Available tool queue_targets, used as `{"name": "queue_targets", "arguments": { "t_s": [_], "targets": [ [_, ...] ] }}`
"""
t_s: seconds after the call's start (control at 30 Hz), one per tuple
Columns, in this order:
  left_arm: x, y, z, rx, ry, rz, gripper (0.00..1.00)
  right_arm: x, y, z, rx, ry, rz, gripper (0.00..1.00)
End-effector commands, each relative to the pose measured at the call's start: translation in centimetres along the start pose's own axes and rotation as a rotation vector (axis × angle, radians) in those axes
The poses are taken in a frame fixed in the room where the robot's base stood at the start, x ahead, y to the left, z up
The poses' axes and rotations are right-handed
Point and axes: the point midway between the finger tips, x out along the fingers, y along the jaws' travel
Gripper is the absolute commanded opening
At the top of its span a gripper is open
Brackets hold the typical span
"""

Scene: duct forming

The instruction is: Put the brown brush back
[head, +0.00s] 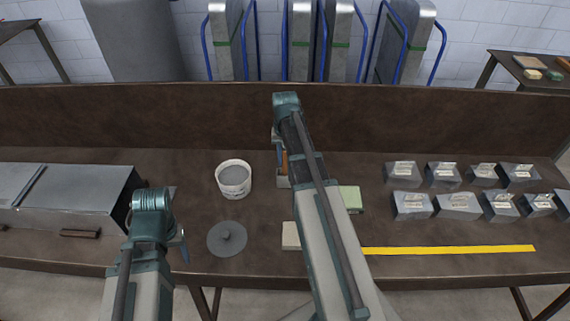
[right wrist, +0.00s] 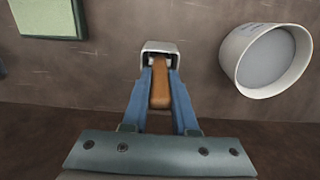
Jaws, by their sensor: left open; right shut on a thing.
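The brown brush (right wrist: 160,90) shows its wooden handle in the right wrist view. My right gripper (right wrist: 160,72) is shut on this handle, with a blue finger on each side. The handle's far end meets a small pale holder (right wrist: 160,47); the bristles are hidden, and I cannot tell how deep the brush sits in it. In the head view a sliver of the brush (head: 285,162) shows above the holder (head: 283,182), partly behind my right arm. My left gripper (head: 183,247) is open over the bench's front left, mostly hidden by its wrist.
A white bucket (head: 233,179) stands left of the holder. A grey lidlike disc (head: 227,239) lies in front. A green block (head: 351,199) and a pale block (head: 291,236) flank my right arm. Metal duct (head: 70,195) lies left; several metal pieces (head: 457,206) stand right, behind a yellow strip (head: 450,250).

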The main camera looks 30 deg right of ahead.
Motion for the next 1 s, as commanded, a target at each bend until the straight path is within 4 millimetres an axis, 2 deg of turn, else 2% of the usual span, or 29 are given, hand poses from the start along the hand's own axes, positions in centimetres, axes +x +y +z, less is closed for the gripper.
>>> {"name": "queue_targets", "arguments": {
  "t_s": [0.4,0.43,0.57,1.0],
  "targets": [
    [0.61,0.06,-0.04,0.000,0.000,0.000,0.62,0.61,0.00,-0.01,0.000,0.000,0.000,0.00],
    [0.43,0.04,-0.03,0.000,0.000,0.000,0.62,0.44,0.00,-0.01,0.000,0.000,0.000,0.32],
    [0.40,0.04,-0.02,0.000,0.000,0.000,0.62,0.40,0.00,0.00,0.000,0.000,0.000,0.55],
    [-0.01,0.00,0.00,0.000,0.000,0.000,0.62,-0.01,0.00,0.00,0.000,0.000,0.000,0.56]
  ]
}}
